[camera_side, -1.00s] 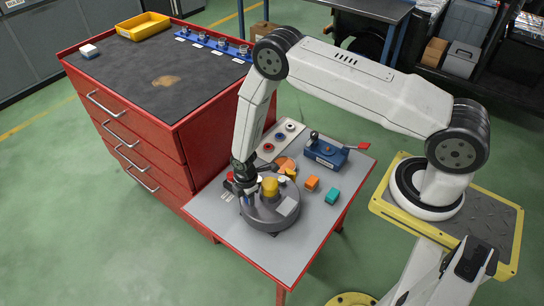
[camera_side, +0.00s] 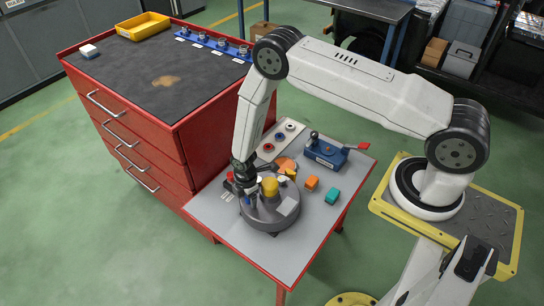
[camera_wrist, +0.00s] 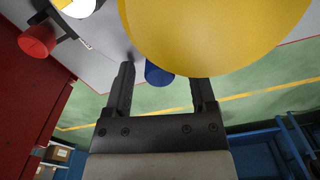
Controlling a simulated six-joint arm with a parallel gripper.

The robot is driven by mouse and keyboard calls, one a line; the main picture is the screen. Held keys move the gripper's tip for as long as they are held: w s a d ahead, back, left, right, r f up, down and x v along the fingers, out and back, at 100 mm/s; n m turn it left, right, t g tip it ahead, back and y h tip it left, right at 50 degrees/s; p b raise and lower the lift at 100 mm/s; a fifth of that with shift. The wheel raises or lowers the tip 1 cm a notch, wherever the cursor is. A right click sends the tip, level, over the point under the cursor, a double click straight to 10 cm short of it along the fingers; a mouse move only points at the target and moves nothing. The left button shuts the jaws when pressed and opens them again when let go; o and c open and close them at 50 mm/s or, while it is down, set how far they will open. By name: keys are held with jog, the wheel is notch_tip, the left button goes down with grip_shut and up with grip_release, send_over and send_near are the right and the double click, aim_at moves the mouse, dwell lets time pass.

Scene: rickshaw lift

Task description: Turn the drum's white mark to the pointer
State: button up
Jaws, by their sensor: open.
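The dark grey round drum (camera_side: 272,217) sits on the grey-topped table. A pale, near-white square patch (camera_side: 289,206) shows on its top, toward the right. A yellow knob (camera_side: 270,187) stands near the drum's middle. My gripper (camera_side: 246,195) points down at the drum's left side. In the wrist view its two fingers are apart, with a blue peg (camera_wrist: 157,73) seen beyond and between them. I cannot tell whether they touch it. The yellow knob (camera_wrist: 215,35) fills the top of that view. I cannot make out the pointer with certainty.
A red knob (camera_side: 230,176) is close left of my gripper. Orange (camera_side: 312,183) and teal (camera_side: 333,195) blocks lie right of the drum. The table's front is clear.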

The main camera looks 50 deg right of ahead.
jog(key=shift+r, duration=0.15)
jog(key=shift+r, duration=3.75)
jog(key=shift+r, duration=0.5)
jog(key=s+d+r+m+t, duration=0.1)
jog(key=s+d+r+m, duration=0.15)
jog(key=r+m, duration=0.85)
jog(key=s+d+r+m+t, duration=0.1)
jog(key=s+r+m, duration=0.3)
jog(key=s+r, duration=0.7)
notch_tip(320, 180, up, 2)
jog(key=shift+d+r+t, duration=0.2)
jog(key=shift+d+t, duration=0.1)
jog(key=shift+d, duration=0.15)
